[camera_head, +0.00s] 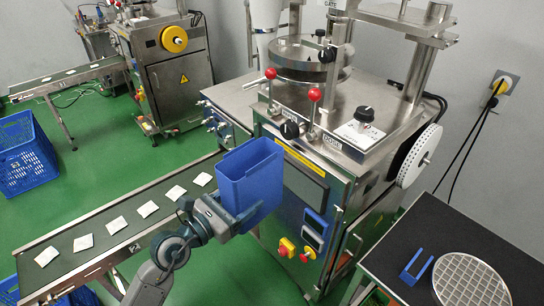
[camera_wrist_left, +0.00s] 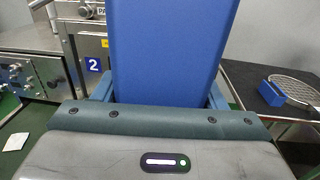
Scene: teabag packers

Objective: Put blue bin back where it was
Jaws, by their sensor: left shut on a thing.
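The blue bin (camera_head: 250,178) is a tall open-topped box, held up in the air in front of the packing machine and beside the conveyor's end in the head view. My left gripper (camera_head: 226,212) is shut on the bin's lower part. In the left wrist view the bin (camera_wrist_left: 168,50) fills the upper middle, between the two blue-grey fingers of the left gripper (camera_wrist_left: 160,100). The bin stands nearly upright with a slight tilt, and its inside bottom is hidden. My right gripper is not in view.
A conveyor (camera_head: 110,212) with several white teabags runs at the left. The steel packing machine (camera_head: 330,160) stands behind the bin. Blue crates (camera_head: 28,165) are at the left.

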